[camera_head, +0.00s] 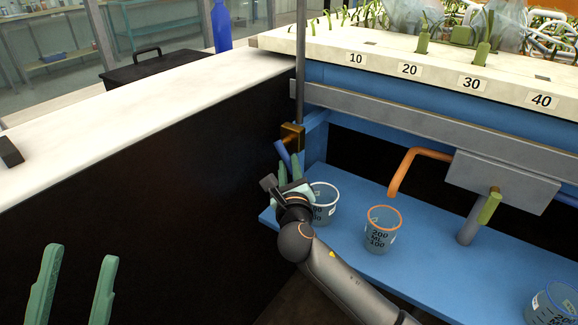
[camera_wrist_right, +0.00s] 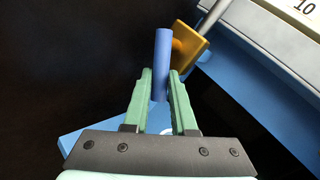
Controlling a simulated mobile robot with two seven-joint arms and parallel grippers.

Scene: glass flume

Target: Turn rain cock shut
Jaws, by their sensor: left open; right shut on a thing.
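The rain cock is a brass block (camera_head: 292,136) on a thin upright pipe, with a blue lever (camera_head: 284,154). In the right wrist view the brass block (camera_wrist_right: 188,50) sits just behind the blue lever (camera_wrist_right: 162,62). My right gripper (camera_head: 288,168) is at the lever, its green fingers (camera_wrist_right: 160,88) closed around the lever's lower part. The lever stands near upright in the wrist view and slants in the head view. My left gripper (camera_head: 80,265) is open and empty at the lower left, in front of the dark cabinet side.
A clear beaker (camera_head: 323,206) stands just right of my right gripper on the blue shelf (camera_head: 345,240). An orange-rimmed beaker (camera_head: 382,232) stands below an orange spout (camera_head: 408,165). Another outlet has a green lever (camera_head: 489,207). A white worktop (camera_head: 130,105) lies left.

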